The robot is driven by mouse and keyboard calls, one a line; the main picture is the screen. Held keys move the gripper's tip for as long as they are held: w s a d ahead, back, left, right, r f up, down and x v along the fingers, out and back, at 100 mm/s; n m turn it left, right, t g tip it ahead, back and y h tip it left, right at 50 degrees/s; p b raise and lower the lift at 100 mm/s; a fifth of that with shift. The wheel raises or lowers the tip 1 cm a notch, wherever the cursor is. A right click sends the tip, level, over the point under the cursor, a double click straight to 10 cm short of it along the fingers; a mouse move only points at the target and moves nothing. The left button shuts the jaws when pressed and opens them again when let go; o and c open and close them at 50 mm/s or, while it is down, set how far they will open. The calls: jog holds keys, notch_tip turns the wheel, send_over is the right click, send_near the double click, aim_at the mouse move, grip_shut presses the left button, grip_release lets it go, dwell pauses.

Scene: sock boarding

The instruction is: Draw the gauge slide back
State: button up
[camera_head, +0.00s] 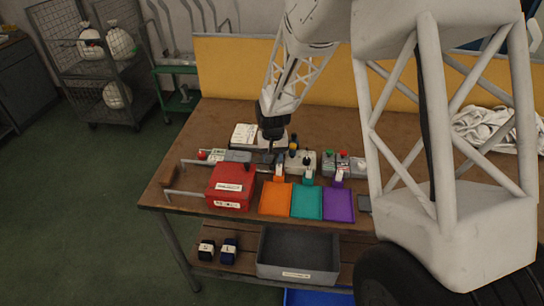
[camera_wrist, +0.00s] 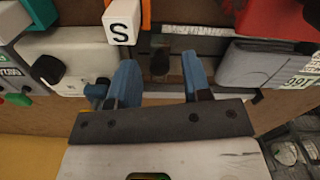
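My gripper (camera_head: 271,146) reaches down over the back of the bench, among the grey devices. In the wrist view its two blue fingers (camera_wrist: 159,60) are apart. A small dark upright block (camera_wrist: 160,66), which looks like the gauge slide, shows in the gap between them. I cannot tell whether either finger touches it. The block stands on a dark rail with a pale printed scale strip (camera_wrist: 205,31) beside it. In the head view the gripper and the arm hide most of the slide.
A white block marked S (camera_wrist: 122,27) stands close by the left finger. A red box (camera_head: 231,185) and orange (camera_head: 276,199), teal (camera_head: 307,203) and purple (camera_head: 339,205) trays line the front.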

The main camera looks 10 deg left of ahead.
jog(key=shift+r, duration=0.15)
jog(key=shift+r, duration=3.75)
jog(key=shift+s+d+r, duration=0.15)
jog(key=shift+d+r, duration=0.15)
jog(key=s+d+r+m+t, duration=0.1)
jog(key=s+d+r, duration=1.3)
jog(key=d+r, duration=0.15)
jog(key=s+d+r+m, duration=0.1)
jog(key=s+d, duration=0.5)
jog(key=s, duration=0.6)
jog(key=s+d+r+t, duration=0.1)
jog(key=s+d+r, duration=0.1)
jog(key=s+d, duration=0.4)
jog(key=s, duration=0.5)
jog(key=shift+s+m+t, duration=0.3)
jog(key=shift+s+m, duration=0.1)
